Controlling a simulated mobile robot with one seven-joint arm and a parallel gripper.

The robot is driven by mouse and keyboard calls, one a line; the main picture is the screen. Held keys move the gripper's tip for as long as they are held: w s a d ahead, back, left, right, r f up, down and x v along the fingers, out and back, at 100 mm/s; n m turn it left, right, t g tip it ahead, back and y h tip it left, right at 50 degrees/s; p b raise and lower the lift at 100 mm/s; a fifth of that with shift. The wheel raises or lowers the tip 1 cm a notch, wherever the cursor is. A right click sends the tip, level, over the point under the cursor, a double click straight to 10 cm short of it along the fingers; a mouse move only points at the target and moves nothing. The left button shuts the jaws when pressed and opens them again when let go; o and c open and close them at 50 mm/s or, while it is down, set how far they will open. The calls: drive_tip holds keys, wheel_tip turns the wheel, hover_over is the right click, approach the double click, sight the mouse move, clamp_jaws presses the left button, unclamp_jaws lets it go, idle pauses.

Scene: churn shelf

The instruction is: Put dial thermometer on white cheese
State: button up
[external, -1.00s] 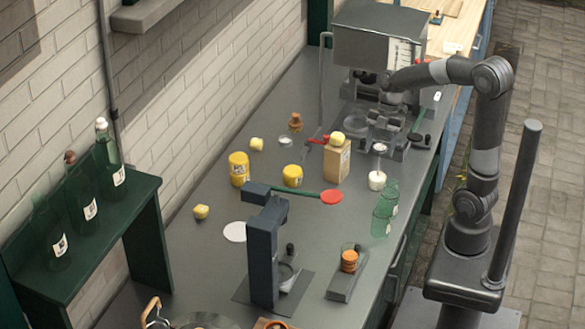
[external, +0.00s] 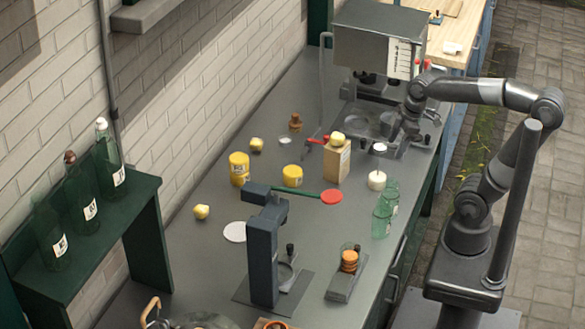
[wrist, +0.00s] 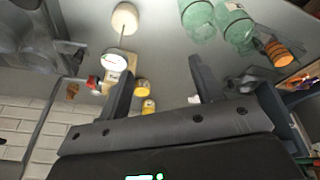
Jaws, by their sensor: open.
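The white cheese (external: 377,180), a short pale cylinder, stands near the right edge of the grey counter. The dial thermometer (external: 379,147) has a round white face above the cheese; in the wrist view its dial (wrist: 113,63) joins by a thin stem to the cheese (wrist: 124,18). The stem appears to meet the cheese top, with the thermometer upright; how deep it sits is hidden. My gripper (wrist: 160,58) is open and empty, with the dial beside its left finger, apart from it. In the external view my gripper (external: 400,135) is right of and above the dial.
Green glass jars (external: 384,212) stand just in front of the cheese. A grey machine (external: 375,45) stands behind.

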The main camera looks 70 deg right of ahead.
drive_tip(key=shift+s+a+r+m+t+h, duration=0.2)
drive_tip(key=shift+s+a+m+t, duration=0.35)
drive_tip(key=shift+m, duration=0.5)
drive_tip(key=shift+s+a+r+m+t+h, duration=0.1)
drive_tip(key=shift+s+a+m+t+h, duration=0.2)
drive_tip(key=shift+s+m, duration=0.5)
drive_tip(key=shift+s+a+r+m+t+h, duration=0.1)
drive_tip(key=shift+s+a+m+t, duration=0.35)
drive_tip(key=shift+m, duration=0.8)
